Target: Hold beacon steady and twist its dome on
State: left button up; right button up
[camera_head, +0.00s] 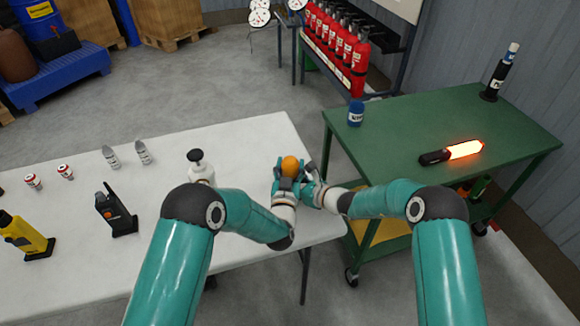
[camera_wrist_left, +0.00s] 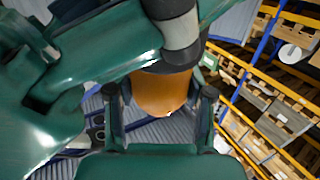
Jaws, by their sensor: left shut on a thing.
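The orange dome (camera_head: 290,166) of the beacon shows at the right end of the white table. My left gripper (camera_head: 289,174) is shut on the beacon, with its fingers on either side. In the left wrist view the orange dome (camera_wrist_left: 163,93) fills the space between the left fingertips (camera_wrist_left: 160,100). The beacon's base is hidden, so I cannot tell how the dome sits on it. My right gripper (camera_head: 312,176) is close beside the dome on the right. Its fingers are too small and overlapped to show whether they are open or shut.
The white table (camera_head: 250,136) holds a white pump bottle (camera_head: 200,170), a black radio (camera_head: 116,212), a yellow device (camera_head: 27,236) and small cans. A green cart (camera_head: 400,125) at right carries a blue can (camera_head: 355,113), a glowing baton (camera_head: 452,152) and a dark bottle (camera_head: 498,74).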

pick_arm(q)
jog(key=o, duration=1.2)
jog(key=s+a, duration=0.1)
jog(key=s, duration=1.1)
jog(key=shift+a, duration=0.25)
jog(key=shift+w, duration=0.1)
